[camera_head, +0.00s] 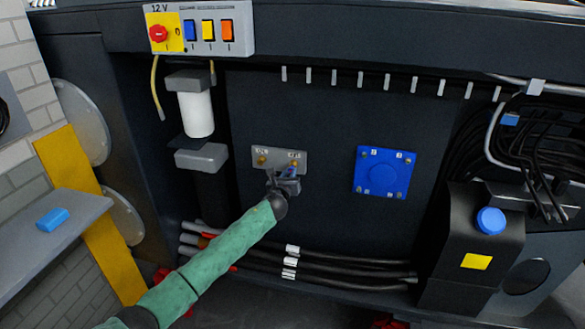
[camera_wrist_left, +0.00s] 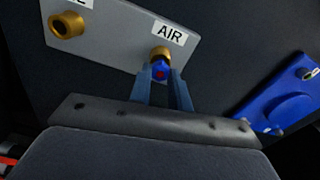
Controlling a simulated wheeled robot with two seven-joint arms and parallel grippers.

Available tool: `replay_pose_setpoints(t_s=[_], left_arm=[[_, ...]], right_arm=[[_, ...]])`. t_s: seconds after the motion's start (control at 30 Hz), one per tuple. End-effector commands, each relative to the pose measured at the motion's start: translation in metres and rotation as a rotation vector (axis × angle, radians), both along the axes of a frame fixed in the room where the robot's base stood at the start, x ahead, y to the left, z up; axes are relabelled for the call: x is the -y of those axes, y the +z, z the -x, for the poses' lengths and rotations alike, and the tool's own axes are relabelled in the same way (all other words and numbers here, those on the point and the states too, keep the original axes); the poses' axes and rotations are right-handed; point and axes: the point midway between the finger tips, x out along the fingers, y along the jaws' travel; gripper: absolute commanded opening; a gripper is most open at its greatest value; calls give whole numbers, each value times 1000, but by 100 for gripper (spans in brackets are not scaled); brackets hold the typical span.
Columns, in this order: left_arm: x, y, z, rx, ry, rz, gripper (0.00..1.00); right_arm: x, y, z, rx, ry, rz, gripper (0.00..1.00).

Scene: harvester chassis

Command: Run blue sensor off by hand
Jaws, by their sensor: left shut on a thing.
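The blue sensor (camera_wrist_left: 160,67) sits against the brass port (camera_wrist_left: 159,51) beside the label "AIR". This port is on the right of a grey bracket plate (camera_head: 276,151) fixed to the dark chassis wall. My left gripper (camera_wrist_left: 164,82) reaches it from below, its two fingers on either side of the sensor, shut on it. In the head view, my left gripper (camera_head: 290,178) covers most of the sensor. How far the sensor is seated in the port cannot be told. A second brass port (camera_wrist_left: 67,25) on the left is empty. My right gripper is not in view.
A white filter (camera_head: 197,114) hangs to the left, below the 12 V switch panel (camera_head: 216,49). Hoses (camera_head: 345,264) run below. A black tank (camera_head: 465,235) with blue cap stands right. A blue block (camera_head: 53,219) lies on the left shelf.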

Motion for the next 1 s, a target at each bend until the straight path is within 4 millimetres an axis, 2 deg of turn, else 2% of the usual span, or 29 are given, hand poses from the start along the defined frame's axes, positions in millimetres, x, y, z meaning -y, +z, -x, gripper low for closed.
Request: replay_pose_setpoints(t_s=[0.23, 0.27, 0.33, 0.57, 1.0], left_arm=[[0, 0, 0, 0, 0, -1, 0], [0, 0, 0, 0, 0, -1, 13], [0, 0, 0, 1, 0, -1, 0], [0, 1, 0, 1, 0, -2, 0], [-3, 1, 13, 1, -1, -1, 0]], right_arm=[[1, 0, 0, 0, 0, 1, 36], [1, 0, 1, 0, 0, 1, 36], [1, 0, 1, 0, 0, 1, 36], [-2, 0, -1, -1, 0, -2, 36], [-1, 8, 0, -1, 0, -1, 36]])
